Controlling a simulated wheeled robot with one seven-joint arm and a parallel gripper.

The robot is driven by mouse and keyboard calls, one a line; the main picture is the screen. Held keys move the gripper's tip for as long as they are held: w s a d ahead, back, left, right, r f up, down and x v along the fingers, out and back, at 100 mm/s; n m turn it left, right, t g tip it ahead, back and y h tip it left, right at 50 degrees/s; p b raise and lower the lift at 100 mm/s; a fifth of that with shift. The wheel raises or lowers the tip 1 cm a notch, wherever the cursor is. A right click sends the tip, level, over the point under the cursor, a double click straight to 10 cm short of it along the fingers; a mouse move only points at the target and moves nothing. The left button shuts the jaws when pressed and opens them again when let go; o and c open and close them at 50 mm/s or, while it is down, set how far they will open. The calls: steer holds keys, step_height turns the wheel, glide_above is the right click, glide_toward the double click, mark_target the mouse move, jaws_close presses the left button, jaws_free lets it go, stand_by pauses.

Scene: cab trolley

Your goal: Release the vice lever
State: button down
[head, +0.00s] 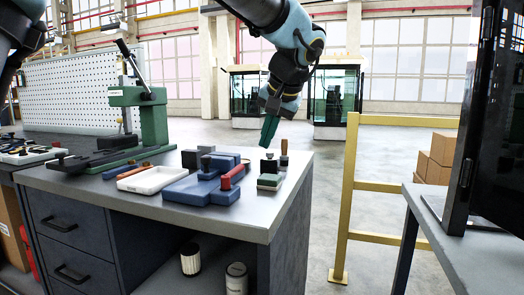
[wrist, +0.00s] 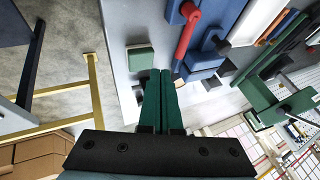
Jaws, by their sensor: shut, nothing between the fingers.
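A blue vice (head: 196,190) sits on the grey workbench near its front edge, with a red lever (head: 232,176) slanting up along its right side. In the wrist view the blue vice (wrist: 203,58) is right of the fingers, and the red lever (wrist: 186,36) lies across it. My gripper (head: 266,144) hangs above the right end of the bench, to the right of the lever and apart from it. Its green fingers point down. In the wrist view the fingers (wrist: 160,72) are closed together with nothing between them.
A small green-topped block (head: 270,181) and a dark upright handle (head: 284,153) stand right of the vice. A white tray (head: 150,180) and a green press (head: 152,120) stand to the left. A yellow rail (head: 348,200) rises beyond the bench's right edge.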

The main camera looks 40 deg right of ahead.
steer(key=shift+v, duration=1.4)
